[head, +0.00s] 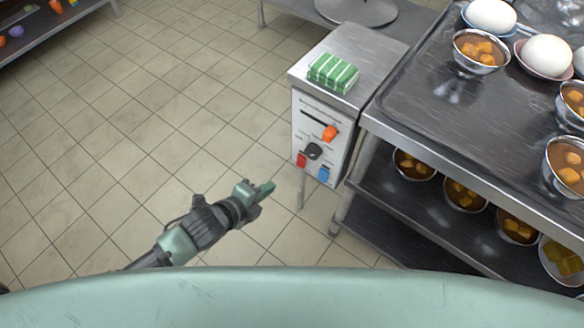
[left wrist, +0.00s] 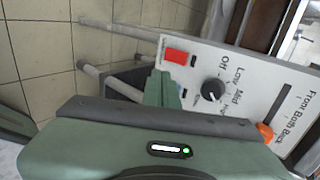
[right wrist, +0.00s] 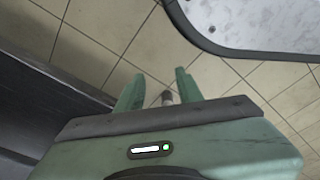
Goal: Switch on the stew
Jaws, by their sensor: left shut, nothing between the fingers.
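A steel control box (head: 350,60) has a white front panel (head: 308,112). The panel carries an orange slider (head: 329,132), a black knob (head: 313,151), a red button (head: 302,160) and a blue button (head: 324,174). In the left wrist view the knob (left wrist: 212,90) sits among the labels Off, Low and Mid; its exact setting is hard to read. The red button (left wrist: 176,56) is also there; the blue one is mostly hidden behind my fingers. My left gripper (head: 268,188) is shut and empty, in front of the panel and apart from it. My right gripper (right wrist: 157,88) is open and empty.
A green-and-white striped bundle (head: 333,73) lies on the box. To its right, a steel table (head: 440,110) bears bowls of brown food and white eggs, with more bowls on the shelf below. The tiled floor (head: 150,100) on the left is clear.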

